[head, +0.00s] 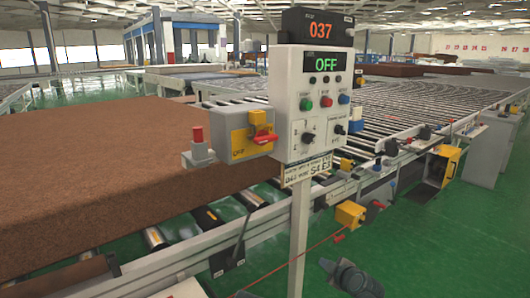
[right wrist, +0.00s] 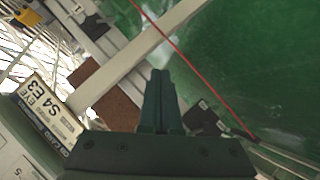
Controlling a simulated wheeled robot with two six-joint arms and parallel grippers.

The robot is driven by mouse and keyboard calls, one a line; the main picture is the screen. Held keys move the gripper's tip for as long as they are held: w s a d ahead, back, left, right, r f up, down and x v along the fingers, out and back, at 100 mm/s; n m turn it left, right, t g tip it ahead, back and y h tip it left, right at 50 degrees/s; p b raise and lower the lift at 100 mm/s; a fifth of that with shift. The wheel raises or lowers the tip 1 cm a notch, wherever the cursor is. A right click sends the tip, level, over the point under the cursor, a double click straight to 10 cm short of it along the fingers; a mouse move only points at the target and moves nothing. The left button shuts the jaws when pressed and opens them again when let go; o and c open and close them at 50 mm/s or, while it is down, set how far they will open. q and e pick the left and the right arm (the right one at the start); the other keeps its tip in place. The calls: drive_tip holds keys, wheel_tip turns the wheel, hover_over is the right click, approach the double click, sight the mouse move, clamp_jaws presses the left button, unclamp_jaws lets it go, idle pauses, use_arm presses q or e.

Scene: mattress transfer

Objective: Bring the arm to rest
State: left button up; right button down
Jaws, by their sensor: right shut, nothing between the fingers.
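My right gripper (head: 332,267) shows at the bottom of the head view, right of the control post and over the green floor. In the right wrist view its two dark fingers (right wrist: 160,98) lie together, with nothing between them. It is apart from the control box (head: 312,105), which has an orange 037 display and a green OFF display. My left gripper is not in view.
A large brown mattress block (head: 100,180) lies on the rollers at left. A roller conveyor (head: 420,100) runs behind the post (head: 299,235). A red cord (head: 290,248) stretches near my right gripper. Green floor (head: 440,250) is open at lower right.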

drive_tip(key=s+a+r+m+g+p, duration=0.3)
drive_tip(key=s+a+r+g+p, duration=0.4)
drive_tip(key=s+a+p, duration=0.45)
drive_tip(key=s+a+r+m+g+h+p, duration=0.1)
drive_tip(key=s+r+m+g+h+p, duration=0.3)
drive_tip(key=s+r+p, duration=0.6)
drive_tip(key=s+m+g+p, duration=0.1)
drive_tip(key=s+m+p, duration=0.1)
drive_tip(key=p, duration=0.4)
drive_tip(key=shift+s+r+g+p, duration=0.15)
drive_tip(key=shift+s+g+p, duration=0.15)
